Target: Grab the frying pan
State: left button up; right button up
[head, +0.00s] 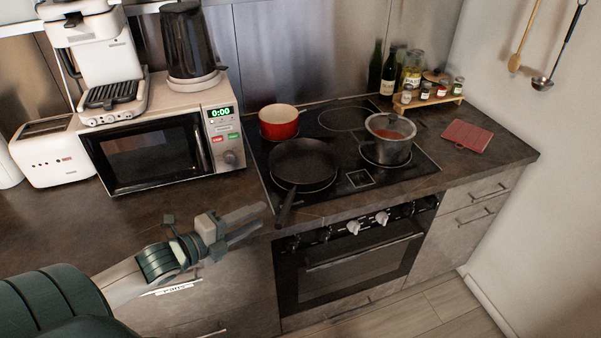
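A black frying pan (303,162) sits on the front left of the black cooktop (346,182). Its dark handle (285,208) points toward me and reaches over the counter's front edge. My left gripper (262,219) is in front of the counter, just left of the handle's end and apart from it. Its two fingers point right toward the handle. A narrow gap shows between the fingers, with nothing seen between them. My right gripper is not in the head view.
A red pot (279,122) stands behind the pan, and a steel pot (388,139) stands to its right. A microwave (166,137) is on the left. An oven (350,250) with knobs is below the cooktop. The counter in front of the microwave is clear.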

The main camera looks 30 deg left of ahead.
pick_arm(q)
jog(key=shift+p+x, duration=0.8)
jog(key=shift+x, duration=2.5)
jog(key=shift+w, duration=0.1)
jog(key=shift+w+a+p, duration=0.1)
jog(key=shift+w+p, duration=0.45)
jog(key=shift+w, duration=0.25)
jog(key=shift+w+f+p, duration=0.25)
jog(key=shift+w+p, duration=0.15)
jog(key=shift+w, duration=0.55)
jog(key=shift+x, duration=0.85)
jog(key=shift+f, duration=0.15)
jog(key=shift+c, duration=0.7)
grip_shut()
